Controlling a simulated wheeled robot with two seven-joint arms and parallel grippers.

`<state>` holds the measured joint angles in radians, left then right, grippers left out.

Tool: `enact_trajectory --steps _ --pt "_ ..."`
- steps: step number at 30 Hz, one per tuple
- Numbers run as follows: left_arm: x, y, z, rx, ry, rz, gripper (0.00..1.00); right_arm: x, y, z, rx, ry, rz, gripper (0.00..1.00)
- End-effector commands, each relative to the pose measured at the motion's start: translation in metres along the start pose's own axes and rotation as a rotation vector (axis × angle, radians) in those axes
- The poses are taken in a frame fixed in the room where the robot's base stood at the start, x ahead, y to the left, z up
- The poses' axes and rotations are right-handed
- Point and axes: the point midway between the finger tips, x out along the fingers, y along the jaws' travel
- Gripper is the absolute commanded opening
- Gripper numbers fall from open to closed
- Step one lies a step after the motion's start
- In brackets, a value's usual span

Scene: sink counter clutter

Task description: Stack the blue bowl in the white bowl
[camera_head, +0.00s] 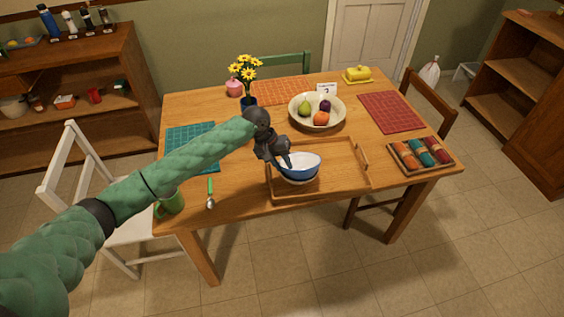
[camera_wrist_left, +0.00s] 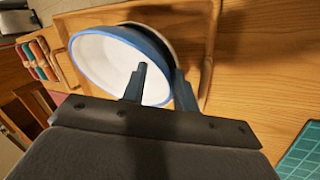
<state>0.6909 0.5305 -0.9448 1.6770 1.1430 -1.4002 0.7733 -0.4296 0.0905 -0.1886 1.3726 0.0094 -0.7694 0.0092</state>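The blue bowl (camera_head: 308,166), blue outside and white inside, is over the wooden tray and looks slightly tilted. A pale edge with a dark band (camera_head: 300,181) shows just under it; this may be the white bowl, mostly hidden, and I cannot tell whether the two touch. My left gripper (camera_head: 284,161) is at the blue bowl's near-left rim. In the left wrist view its fingers (camera_wrist_left: 158,80) straddle the wall of the blue bowl (camera_wrist_left: 105,60), one inside and one outside. Whether they pinch the wall is unclear. My right gripper is out of view.
The wooden tray (camera_head: 345,178) has raised walls and a handle. A fruit bowl (camera_head: 337,122) stands behind it and a box of rolled cloths (camera_head: 420,155) to the right. A vase of yellow flowers (camera_head: 246,80), a green mug (camera_head: 172,203) and a green-handled scoop (camera_head: 210,195) are at left.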

Motion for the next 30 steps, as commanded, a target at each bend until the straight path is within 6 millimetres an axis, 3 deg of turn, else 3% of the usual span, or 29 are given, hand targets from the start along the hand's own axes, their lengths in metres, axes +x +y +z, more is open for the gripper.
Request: enact_trajectory --steps 13,16,30 --pt "-0.007 0.003 0.0 0.002 0.001 0.0 0.29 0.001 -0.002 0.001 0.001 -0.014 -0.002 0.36" --pt "-0.022 0.002 -0.001 0.0 0.003 0.0 0.29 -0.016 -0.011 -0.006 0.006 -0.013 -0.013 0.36" --pt "-0.108 0.003 -0.001 0.001 0.002 0.0 0.29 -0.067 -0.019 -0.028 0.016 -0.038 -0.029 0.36"
